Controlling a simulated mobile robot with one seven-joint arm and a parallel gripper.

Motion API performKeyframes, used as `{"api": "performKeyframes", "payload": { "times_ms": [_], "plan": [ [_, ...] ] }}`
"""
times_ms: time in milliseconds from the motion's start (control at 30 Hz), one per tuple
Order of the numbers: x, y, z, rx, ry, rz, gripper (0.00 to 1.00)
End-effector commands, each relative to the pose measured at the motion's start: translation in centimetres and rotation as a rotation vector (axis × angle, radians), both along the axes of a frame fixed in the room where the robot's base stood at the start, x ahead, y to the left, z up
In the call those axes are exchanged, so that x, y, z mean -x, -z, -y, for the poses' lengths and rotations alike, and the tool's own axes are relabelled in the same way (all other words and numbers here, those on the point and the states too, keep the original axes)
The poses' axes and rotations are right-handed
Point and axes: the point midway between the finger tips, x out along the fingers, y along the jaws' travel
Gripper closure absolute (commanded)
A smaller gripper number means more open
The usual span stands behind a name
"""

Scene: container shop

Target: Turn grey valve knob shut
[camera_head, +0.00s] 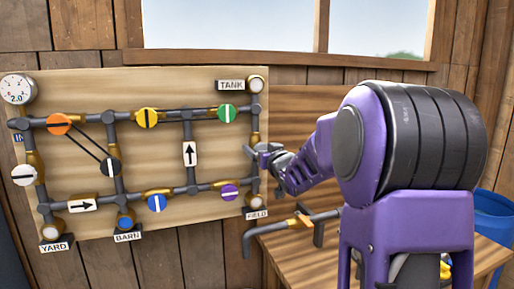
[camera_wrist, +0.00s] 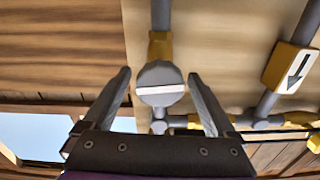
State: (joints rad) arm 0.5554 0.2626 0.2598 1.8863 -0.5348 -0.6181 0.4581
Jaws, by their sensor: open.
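The grey valve knob (camera_wrist: 160,76) is round with a white bar across its face. It sits on a yellow valve body (camera_wrist: 160,46) on a grey pipe, and the bar lies across that pipe's line. My gripper (camera_wrist: 159,72) is open, one finger on each side of the knob, with gaps showing on both sides. Whether the fingertips reach its depth, I cannot tell. In the head view my gripper (camera_head: 262,151) is at the right-hand upright pipe of the board, between the TANK and FIELD signs, and largely hides the knob.
The wooden board (camera_head: 150,90) carries pipes and other knobs: orange (camera_head: 59,124), yellow (camera_head: 148,117), green (camera_head: 226,113), black (camera_head: 110,167), white (camera_head: 24,173), blue (camera_head: 156,203) and purple (camera_head: 229,192). A blue bin (camera_head: 494,215) is at right.

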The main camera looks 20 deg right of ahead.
Motion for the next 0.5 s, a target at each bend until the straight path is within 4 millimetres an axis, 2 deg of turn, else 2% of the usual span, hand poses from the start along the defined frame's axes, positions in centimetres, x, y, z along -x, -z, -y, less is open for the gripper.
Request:
{"api": "performKeyframes", "payload": {
  "times_ms": [300, 500],
  "plan": [
    [0.02, 0.02, 0.05, -0.001, 0.0, 0.0, 0.11],
    [0.02, 0.02, 0.04, -0.001, 0.0, 0.0, 0.47]
  ]
}}
